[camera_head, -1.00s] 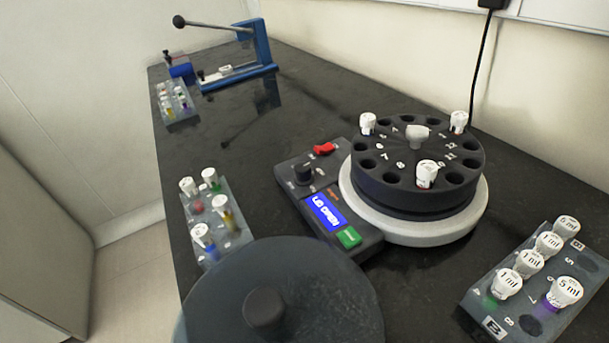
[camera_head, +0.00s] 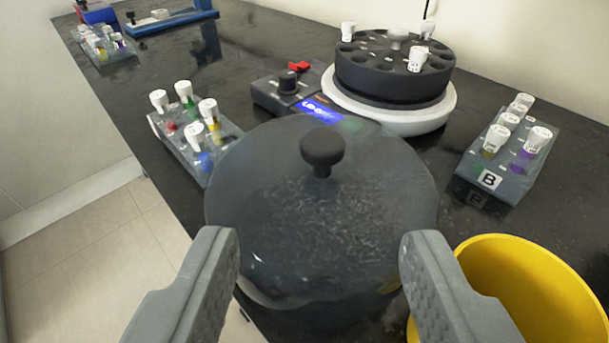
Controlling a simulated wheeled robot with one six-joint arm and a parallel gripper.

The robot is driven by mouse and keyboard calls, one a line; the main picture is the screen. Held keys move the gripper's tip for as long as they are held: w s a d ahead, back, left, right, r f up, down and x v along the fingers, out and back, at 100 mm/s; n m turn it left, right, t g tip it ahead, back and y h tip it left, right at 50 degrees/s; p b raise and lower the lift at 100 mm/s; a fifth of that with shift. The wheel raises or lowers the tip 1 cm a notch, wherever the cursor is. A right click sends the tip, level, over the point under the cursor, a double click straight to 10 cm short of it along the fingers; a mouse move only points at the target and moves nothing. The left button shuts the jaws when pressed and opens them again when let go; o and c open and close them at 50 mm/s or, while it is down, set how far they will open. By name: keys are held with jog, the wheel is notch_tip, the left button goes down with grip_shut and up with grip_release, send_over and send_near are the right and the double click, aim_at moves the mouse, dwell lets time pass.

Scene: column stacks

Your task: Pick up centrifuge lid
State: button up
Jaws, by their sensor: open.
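The centrifuge lid (camera_head: 300,220) is a dark grey translucent dome with a round black knob (camera_head: 322,150) on top. It lies on the black bench near its front edge. My gripper (camera_head: 318,250) is open and empty, with one finger on each side of the lid's near part in the picture. The knob shows beyond the fingertips. The centrifuge (camera_head: 392,115) stands uncovered behind the lid, with a black rotor holding several white-capped tubes. I cannot tell whether the fingers touch the lid.
A tube rack (camera_head: 180,150) stands left of the lid, and rack B (camera_head: 505,175) stands to the right. A yellow container (camera_head: 540,285) is close beside the right finger. A blue press (camera_head: 175,22) and another rack (camera_head: 105,52) are at the far left.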

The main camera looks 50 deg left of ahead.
aim_at(324, 153)
jog(key=x, duration=0.7)
jog(key=shift+w+a+f, duration=0.15)
jog(key=shift+w, duration=0.05)
jog(key=shift+f+x, duration=0.15)
jog(key=shift+x, duration=1.15)
jog(key=shift+f+x, duration=0.1)
jog(key=shift+x, duration=1.25)
jog(key=shift+d, duration=0.2)
grip_shut()
